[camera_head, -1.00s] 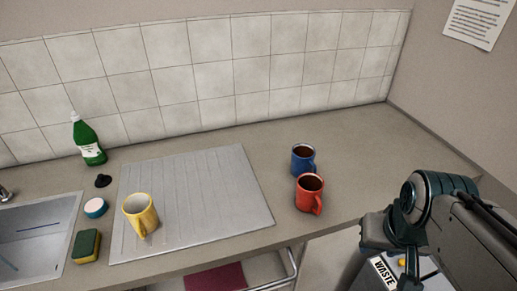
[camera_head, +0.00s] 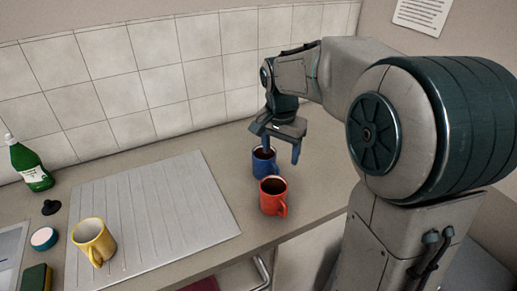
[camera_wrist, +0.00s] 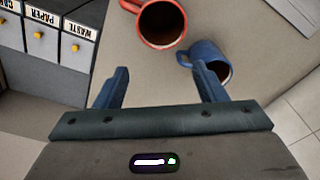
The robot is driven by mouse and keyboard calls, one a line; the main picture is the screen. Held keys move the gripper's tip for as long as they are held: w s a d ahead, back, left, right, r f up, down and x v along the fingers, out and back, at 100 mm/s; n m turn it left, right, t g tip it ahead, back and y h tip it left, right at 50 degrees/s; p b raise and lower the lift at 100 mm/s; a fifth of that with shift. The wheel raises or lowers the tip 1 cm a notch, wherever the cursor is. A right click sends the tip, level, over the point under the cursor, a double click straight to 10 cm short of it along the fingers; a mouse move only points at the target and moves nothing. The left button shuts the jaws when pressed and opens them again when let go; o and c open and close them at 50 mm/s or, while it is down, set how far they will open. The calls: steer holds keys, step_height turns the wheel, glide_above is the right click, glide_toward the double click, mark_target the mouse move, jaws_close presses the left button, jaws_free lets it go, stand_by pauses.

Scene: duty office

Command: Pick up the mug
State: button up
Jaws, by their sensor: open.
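Three mugs stand upright on the counter. The blue mug (camera_head: 264,168) and the red mug (camera_head: 270,200) are side by side and hold dark liquid. The yellow mug (camera_head: 93,243) stands on the drainboard at left and looks empty. My gripper (camera_head: 281,156) is open and empty, above the counter at the blue mug, with one finger overlapping that mug's rim in the picture. In the wrist view, the blue mug (camera_wrist: 218,72) is partly hidden behind the right finger, its handle towards the red mug (camera_wrist: 162,24). I cannot tell whether the finger touches it.
The ridged drainboard (camera_head: 150,205) lies left of the red and blue mugs. A green bottle (camera_head: 31,172), a black stopper (camera_head: 50,207) and a sponge (camera_head: 36,279) are far left. Labelled waste bins (camera_wrist: 76,45) show beyond the counter edge in the wrist view.

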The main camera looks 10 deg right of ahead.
mark_target(274, 165)
steer(key=w+f+m, duration=0.1)
steer(key=w, duration=0.1)
steer(key=w+f+m, duration=0.1)
steer(key=w, duration=0.2)
steer(key=w+f+m+g, duration=0.1)
steer(key=w+m, duration=0.1)
steer(key=w, duration=0.1)
steer(key=shift+w+d+f+y, duration=0.2)
steer(key=shift+d+f+y, duration=0.1)
steer(key=shift+f, duration=0.1)
step_height(274, 165, down, 8)
steer(key=shift+w+f+p, duration=0.1)
steer(key=shift+f+p, duration=0.1)
steer(key=shift+p, duration=0.1)
steer(key=shift+w+d+f+p, duration=0.1)
steer(key=shift+f+p, duration=0.3)
steer(key=shift+f, duration=0.95)
steer(key=shift+w+f+p, duration=0.1)
steer(key=shift+f+p, duration=0.25)
steer(key=shift+f, duration=1)
steer(key=c, duration=1.4)
